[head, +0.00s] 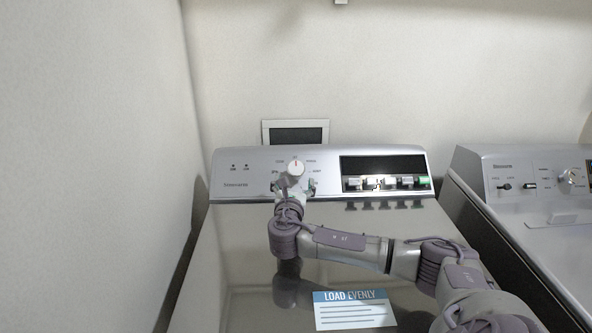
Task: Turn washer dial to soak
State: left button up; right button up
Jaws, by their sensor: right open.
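The washer dial (296,168) is a round white knob with a reddish mark near its top, on the sloping control panel (232,172) of the topload washer. Small printed labels ring it, too small to read for sure. My right gripper (295,182) is just below the dial, its fingers open on either side of the dial's lower edge. I cannot tell whether the fingers touch the dial. The gripper hides the labels under the dial. My left gripper is not in view.
The washer's shiny lid (240,250) has a "LOAD EVENLY" label (355,310). A dark display with several small switches (383,167) is right of the dial. A second machine (535,200) stands on the right. A wall (90,170) is close on the left.

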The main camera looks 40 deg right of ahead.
aim_at(295, 174)
jog(key=x, duration=0.7)
jog(key=shift+w+d, duration=0.1)
jog(key=c, duration=1.2)
